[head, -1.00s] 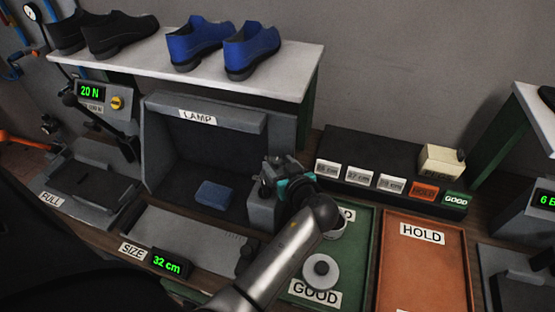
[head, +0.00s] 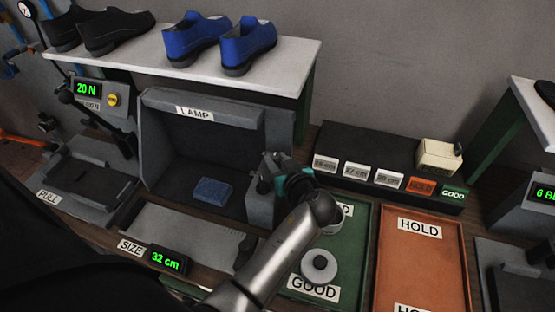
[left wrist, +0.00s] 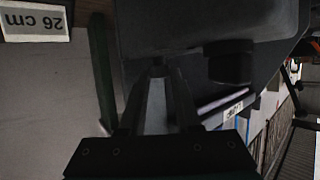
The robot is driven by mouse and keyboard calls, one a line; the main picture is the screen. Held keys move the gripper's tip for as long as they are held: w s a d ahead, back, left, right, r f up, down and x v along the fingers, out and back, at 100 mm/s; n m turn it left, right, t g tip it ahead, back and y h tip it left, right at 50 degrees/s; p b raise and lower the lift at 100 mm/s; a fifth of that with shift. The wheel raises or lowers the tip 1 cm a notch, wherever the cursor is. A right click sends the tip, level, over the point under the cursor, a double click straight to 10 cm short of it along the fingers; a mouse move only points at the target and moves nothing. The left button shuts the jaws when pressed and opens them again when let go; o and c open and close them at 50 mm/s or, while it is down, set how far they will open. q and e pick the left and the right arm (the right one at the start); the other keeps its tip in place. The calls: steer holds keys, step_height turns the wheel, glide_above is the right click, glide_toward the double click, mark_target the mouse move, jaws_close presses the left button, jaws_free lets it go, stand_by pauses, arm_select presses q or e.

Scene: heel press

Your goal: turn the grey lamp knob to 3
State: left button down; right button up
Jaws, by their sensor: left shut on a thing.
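The lamp booth (head: 205,150) is a grey open-front box labelled LAMP. A small grey control box (head: 260,208) stands at its right side. My left gripper (head: 268,176) is at the top of this control box, with its arm coming up from the bottom. In the left wrist view its fingers (left wrist: 158,72) are closed together on the small grey knob (left wrist: 158,62), mostly hidden between the tips. A dark round knob (left wrist: 230,62) sits beside it, apart from the fingers. The knob's marks and setting cannot be read. My right gripper is not in view.
A blue block (head: 212,190) lies inside the booth. The size gauge display (head: 166,260) reads 32 cm. A green GOOD tray (head: 350,275) with a white round thing (head: 319,266) and an orange HOLD tray (head: 425,265) lie right. Blue shoes (head: 248,45) stand on the shelf above.

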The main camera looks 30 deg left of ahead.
arm_select(q)
steer(key=shift+r, duration=0.1)
steer(key=shift+s+a+m+t+h+p, duration=0.15)
steer(key=shift+m+t+h+p, duration=0.25)
steer(key=shift+m+t, duration=0.2)
steer(key=shift+s+a+m+t+h+p, duration=0.15)
steer(key=shift+m+t+h+p, duration=0.15)
steer(key=shift+m+t+h, duration=0.25)
steer(key=m+t+h+p, duration=0.1)
steer(key=m+h, duration=0.1)
steer(key=shift+a+r+m+t+h+p, duration=0.15)
steer(key=shift+a+m+t+h+p, duration=0.1)
steer(key=shift+m+t+p, duration=0.1)
steer(key=m+h+p, duration=0.1)
steer(key=m+t+h+p, duration=0.1)
steer(key=h, duration=0.1)
steer(key=shift+s+a+m, duration=0.1)
steer(key=shift+a+m, duration=0.15)
steer(key=shift+m, duration=0.15)
steer(key=shift+a+m+h+p, duration=0.1)
steer(key=shift+m+h+p, duration=0.5)
steer(key=shift+h+p, duration=0.2)
steer(key=c, duration=0.6)
jaws_free()
steer(key=shift+c, duration=0.2)
steer(key=shift+o, duration=0.2)
steer(key=shift+f, duration=0.2)
